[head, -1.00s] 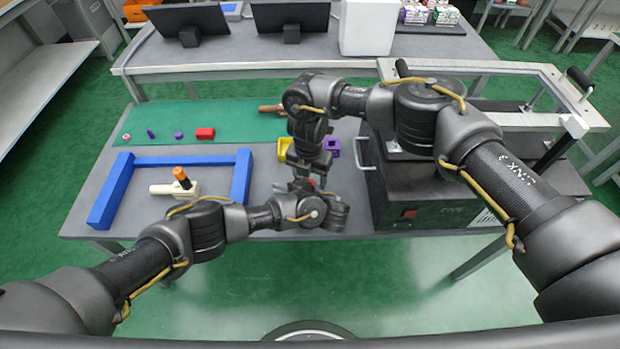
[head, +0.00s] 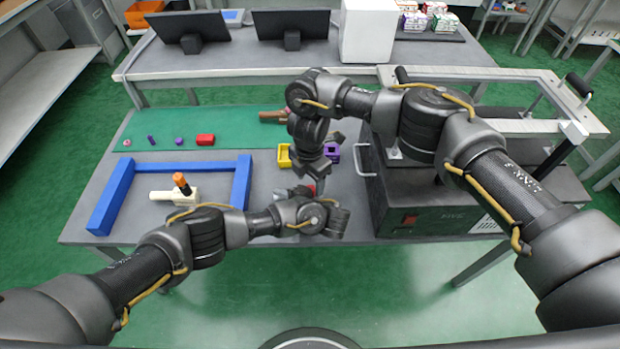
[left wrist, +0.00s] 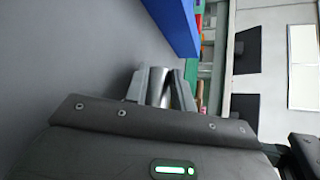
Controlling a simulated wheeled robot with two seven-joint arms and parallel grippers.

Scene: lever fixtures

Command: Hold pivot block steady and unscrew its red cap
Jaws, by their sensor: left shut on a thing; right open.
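My left gripper (left wrist: 163,88) is shut on a grey, rounded metal piece (left wrist: 160,87), probably the pivot block, seen between the fingers in the left wrist view. In the head view my left wrist partly hides it near the table's front edge. A small red part (head: 310,188), likely the red cap, shows just above that wrist. My right gripper (head: 322,170) comes down from above, close to the red part, and is open. Whether its fingers touch the red part cannot be told.
A yellow bin (head: 284,156) and a purple block (head: 332,154) sit behind the grippers. A blue frame (head: 113,196) encloses a cream piece with an orange-topped post (head: 181,184) at left. A black machine (head: 430,217) stands close on the right. Small parts, including a red block (head: 205,140), lie on the green mat.

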